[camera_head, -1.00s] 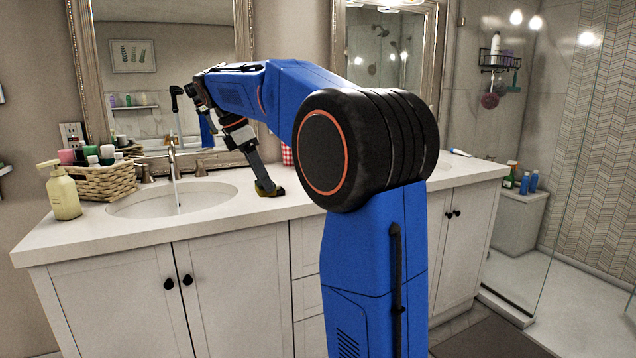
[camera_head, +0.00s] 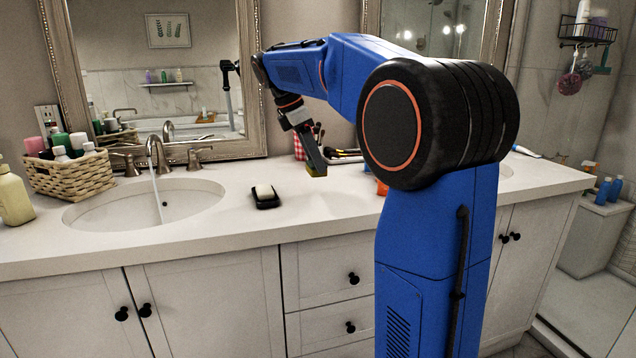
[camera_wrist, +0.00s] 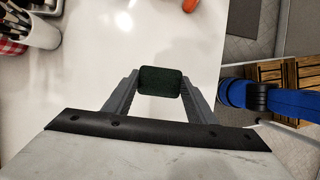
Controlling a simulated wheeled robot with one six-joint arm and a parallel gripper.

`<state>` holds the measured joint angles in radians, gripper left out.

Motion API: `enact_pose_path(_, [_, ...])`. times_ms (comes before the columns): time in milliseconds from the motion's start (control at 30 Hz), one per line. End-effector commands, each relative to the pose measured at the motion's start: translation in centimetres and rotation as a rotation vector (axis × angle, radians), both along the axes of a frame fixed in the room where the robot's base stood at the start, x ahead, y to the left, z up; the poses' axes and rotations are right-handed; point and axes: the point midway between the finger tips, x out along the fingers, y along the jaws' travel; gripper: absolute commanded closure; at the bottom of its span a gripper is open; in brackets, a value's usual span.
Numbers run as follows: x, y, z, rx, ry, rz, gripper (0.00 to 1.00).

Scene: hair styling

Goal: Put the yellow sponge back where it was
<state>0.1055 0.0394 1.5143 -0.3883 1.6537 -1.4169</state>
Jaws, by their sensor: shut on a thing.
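My gripper (camera_head: 314,165) is shut on the yellow sponge (camera_head: 317,173) and holds it above the white counter, right of the sink. In the head view only a small yellowish part of the sponge shows at the fingertips. In the wrist view my gripper (camera_wrist: 159,84) has its two fingers on either side of the sponge, whose dark green face (camera_wrist: 160,81) is toward the camera. A black soap dish (camera_head: 267,203) with a whitish soap bar stands left of the gripper.
The sink (camera_head: 145,207) with running tap is at left, beside a wicker basket (camera_head: 72,177) and a soap bottle (camera_head: 13,197). A red checked cup and brushes stand behind the gripper. An orange object (camera_head: 382,188) is partly behind my arm. The counter front is clear.

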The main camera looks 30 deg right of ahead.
Motion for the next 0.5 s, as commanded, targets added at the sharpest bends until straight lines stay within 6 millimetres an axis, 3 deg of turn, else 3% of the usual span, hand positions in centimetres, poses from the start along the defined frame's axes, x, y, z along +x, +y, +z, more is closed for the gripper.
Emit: enact_pose_path(500, [0.0, 0.0, -5.2, 0.001, 0.002, -0.001, 0.67])
